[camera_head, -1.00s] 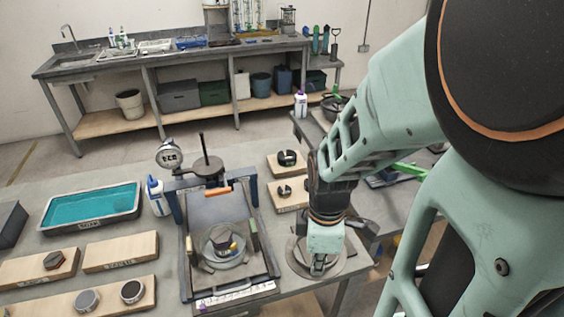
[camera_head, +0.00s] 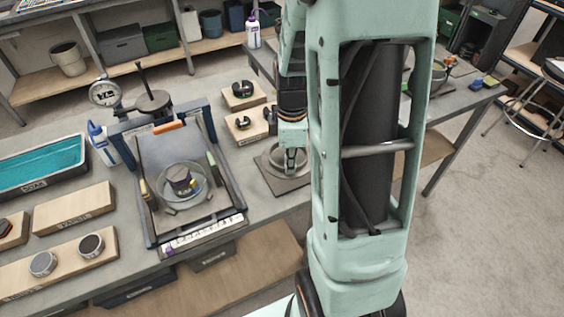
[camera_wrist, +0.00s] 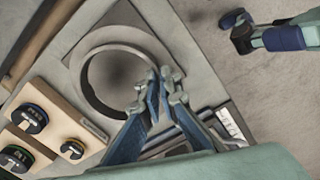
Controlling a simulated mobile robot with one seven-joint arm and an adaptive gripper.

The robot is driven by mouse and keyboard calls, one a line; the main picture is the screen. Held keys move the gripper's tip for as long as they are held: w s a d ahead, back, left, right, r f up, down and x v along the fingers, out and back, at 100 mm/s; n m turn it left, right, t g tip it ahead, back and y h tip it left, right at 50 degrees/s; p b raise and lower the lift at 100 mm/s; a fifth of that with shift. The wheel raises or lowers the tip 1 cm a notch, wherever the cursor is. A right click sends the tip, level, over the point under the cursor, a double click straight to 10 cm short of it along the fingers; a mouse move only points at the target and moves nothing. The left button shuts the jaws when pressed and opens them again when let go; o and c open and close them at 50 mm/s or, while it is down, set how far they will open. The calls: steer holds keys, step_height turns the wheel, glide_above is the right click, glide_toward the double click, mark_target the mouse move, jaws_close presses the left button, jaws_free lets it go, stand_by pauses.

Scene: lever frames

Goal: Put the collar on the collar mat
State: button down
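The collar (camera_wrist: 84,84) is a wide grey ring, seen from above in the wrist view. It is over a square grey plate that looks like the collar mat (camera_wrist: 122,14); whether it rests flat on it I cannot tell. In the head view the collar (camera_head: 283,160) and mat (camera_head: 272,181) are at the bench's right end, partly behind my arm. My gripper (camera_wrist: 163,75) is at the collar's right rim, its fingers close together and seemingly shut on the ring wall. The fingers hide that part of the rim. My gripper also shows in the head view (camera_head: 291,165).
Wooden boards with dark round parts (camera_head: 243,94) lie behind the mat. A dark framed tray fixture (camera_head: 190,180) holding a glass dish stands to the left. A teal-filled tray (camera_head: 40,165) is farther left. The bench's front edge is close to the mat.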

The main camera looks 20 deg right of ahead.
steer(key=shift+w+d+f+b, duration=0.35)
steer(key=shift+w+f, duration=0.25)
steer(key=shift+f, duration=0.25)
steer(key=shift+w+f+b, duration=0.15)
steer(key=shift+f+b, duration=0.9)
steer(key=shift+f, duration=0.5)
steer(key=shift+f, duration=0.25)
steer(key=c, duration=2.2)
jaws_free()
steer(key=shift+r, duration=0.1)
steer(key=shift+o, duration=0.2)
steer(key=shift+r, duration=0.1)
step_height(320, 180, up, 12)
